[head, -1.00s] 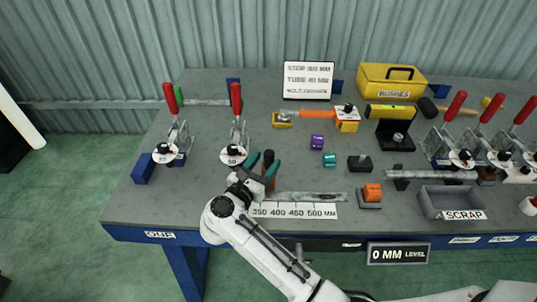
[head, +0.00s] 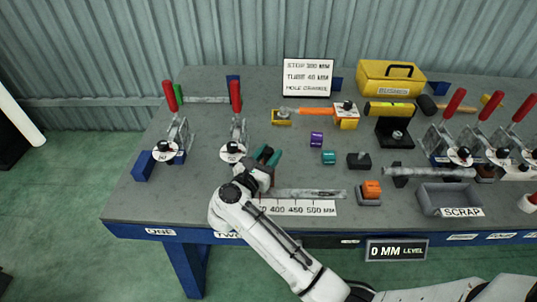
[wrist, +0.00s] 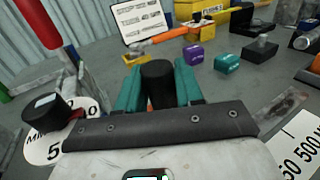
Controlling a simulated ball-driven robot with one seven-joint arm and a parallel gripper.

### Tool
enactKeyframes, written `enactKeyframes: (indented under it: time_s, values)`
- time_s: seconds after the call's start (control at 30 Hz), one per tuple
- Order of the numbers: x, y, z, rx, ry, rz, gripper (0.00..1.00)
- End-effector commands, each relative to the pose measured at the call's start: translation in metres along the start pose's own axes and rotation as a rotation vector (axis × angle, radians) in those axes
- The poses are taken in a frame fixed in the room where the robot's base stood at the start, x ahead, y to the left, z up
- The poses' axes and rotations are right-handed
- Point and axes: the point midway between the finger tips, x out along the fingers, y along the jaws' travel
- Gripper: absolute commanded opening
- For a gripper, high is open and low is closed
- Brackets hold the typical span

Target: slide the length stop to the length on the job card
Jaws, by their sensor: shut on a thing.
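A red-handled clamp (head: 236,125) with a round dial stands just left of the gripper. An orange block (head: 372,189) sits beyond the rail's right end. A grey scrap tray (head: 450,200) is farther right. Purple (head: 317,139) and teal (head: 329,157) pieces lie behind the rail.

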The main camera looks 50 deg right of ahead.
Motion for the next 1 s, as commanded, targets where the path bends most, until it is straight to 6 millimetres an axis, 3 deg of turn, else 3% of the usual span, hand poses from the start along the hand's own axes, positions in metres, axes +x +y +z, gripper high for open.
enactKeyframes:
  time_s: [0.17,0.47,0.77,1.0]
  values:
    - [0.0,0.0,0.0,0.0,0.0,0.0,0.0]
    - [-0.001,0.002,-0.001,-0.001,-0.001,0.002,0.0]
    - [-0.013,0.025,-0.002,0.0,-0.003,0.004,0.0]
    - [-0.013,0.025,0.001,-0.001,-0.001,0.001,0.0]
